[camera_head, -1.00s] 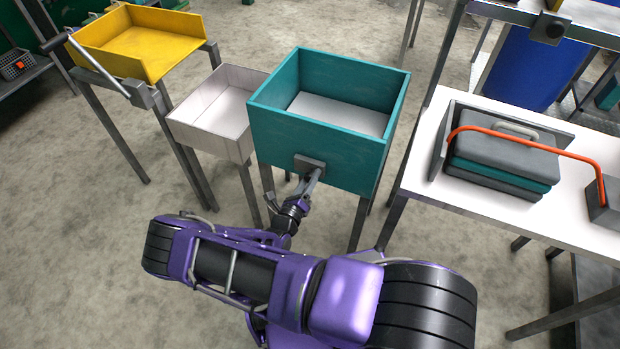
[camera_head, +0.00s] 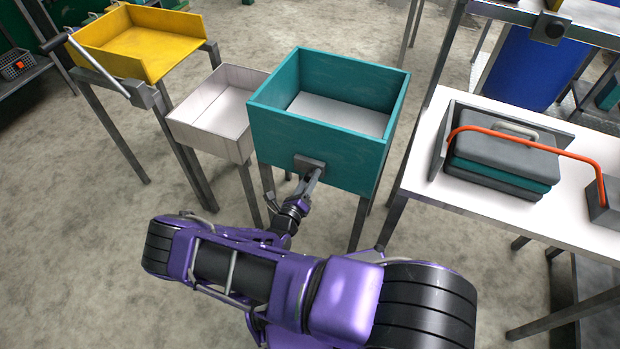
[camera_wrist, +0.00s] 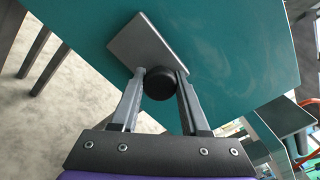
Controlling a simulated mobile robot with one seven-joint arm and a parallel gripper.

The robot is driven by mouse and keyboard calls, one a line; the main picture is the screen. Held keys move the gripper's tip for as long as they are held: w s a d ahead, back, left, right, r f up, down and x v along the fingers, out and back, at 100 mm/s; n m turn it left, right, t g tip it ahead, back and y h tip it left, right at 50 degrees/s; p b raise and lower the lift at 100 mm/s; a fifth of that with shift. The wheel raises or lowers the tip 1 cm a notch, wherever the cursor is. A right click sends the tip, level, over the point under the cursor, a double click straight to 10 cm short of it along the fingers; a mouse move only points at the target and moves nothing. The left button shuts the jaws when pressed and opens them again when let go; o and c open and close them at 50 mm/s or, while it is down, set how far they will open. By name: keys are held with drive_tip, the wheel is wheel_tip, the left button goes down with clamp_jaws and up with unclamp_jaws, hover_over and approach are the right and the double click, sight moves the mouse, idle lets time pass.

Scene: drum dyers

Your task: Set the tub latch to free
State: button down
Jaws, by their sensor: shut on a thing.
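The teal tub (camera_head: 327,150) stands on legs in the middle of the head view, and its front face fills much of the wrist view (camera_wrist: 230,50). A grey latch plate (camera_head: 310,162) is fixed to that front face; it also shows tilted in the wrist view (camera_wrist: 148,42). A round black knob (camera_wrist: 161,83) sits at the plate's lower edge. My gripper (camera_wrist: 162,90) is shut on the knob, one finger on each side of it. In the head view my gripper (camera_head: 313,180) reaches the plate from below, and the knob is hidden there.
A small white bin (camera_head: 215,115) stands left of the tub, touching or very near it. A yellow tray (camera_head: 135,40) with a grey lever (camera_head: 98,65) is farther left. A white table (camera_head: 450,190) with grey and teal pads (camera_head: 503,160) and an orange bar (camera_head: 540,140) stands close on the right.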

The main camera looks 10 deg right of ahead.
sight(301, 166)
idle(0.4)
drive_tip(key=w+a+b, duration=0.2)
drive_tip(key=a, duration=0.1)
drive_tip(key=shift+f, duration=0.2)
drive_tip(key=shift+w+a+r, duration=0.2)
drive_tip(key=shift+w+a, duration=0.1)
drive_tip(key=shift+a, duration=0.05)
drive_tip(key=shift+c, duration=1.9)
unclamp_jaws()
drive_tip(key=v, duration=1.7)
drive_tip(key=shift+s, duration=0.15)
drive_tip(key=shift+a+r+b, duration=0.1)
drive_tip(key=shift+r+b, duration=0.05)
drive_tip(key=shift+b, duration=0.15)
